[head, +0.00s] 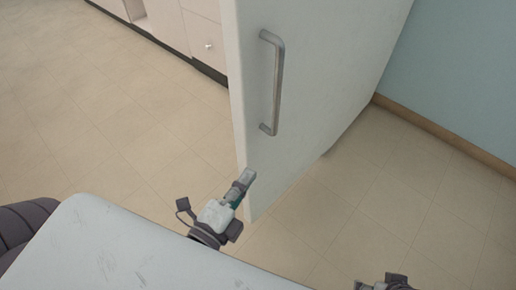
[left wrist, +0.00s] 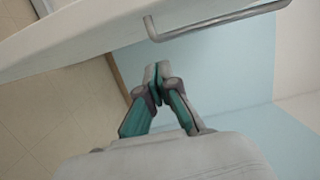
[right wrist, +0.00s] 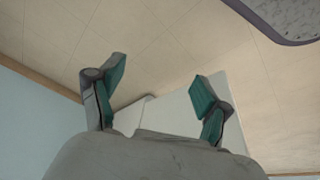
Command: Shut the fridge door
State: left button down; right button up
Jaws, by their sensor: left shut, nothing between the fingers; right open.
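The fridge door (head: 320,70) is a tall white panel that stands out over the floor in the head view, with its near edge toward me. A grey bar handle (head: 277,85) runs upright on its face. The door also crosses the top of the left wrist view (left wrist: 90,38), with the handle (left wrist: 220,22) there. My left gripper (head: 249,174) is shut and empty, in front of the door's lower near edge and below the handle. I cannot tell whether it touches the door. My right gripper (right wrist: 162,80) is open and empty; only its tip shows at the head view's bottom edge.
White cabinets with drawers (head: 192,38) stand at the back left. Beige tiled floor (head: 110,120) is clear left of the door and also right of it. A pale blue wall (head: 460,80) with a tan baseboard (head: 440,132) bounds the right side.

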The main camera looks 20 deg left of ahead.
pick_arm(q)
jog(key=p, duration=0.4)
send_near(263, 126)
jog(key=w+d, duration=0.5)
jog(key=shift+w+a, duration=0.25)
jog(key=shift+a, duration=0.7)
jog(key=shift+w+a, duration=0.3)
jog(key=shift+a, duration=0.65)
pick_arm(e)
notch_tip(263, 126, down, 15)
jog(key=shift+s+g, duration=0.15)
jog(key=shift+g, duration=0.25)
pick_arm(q)
jog(key=shift+a, duration=0.1)
pick_arm(e)
jog(key=shift+a, duration=0.15)
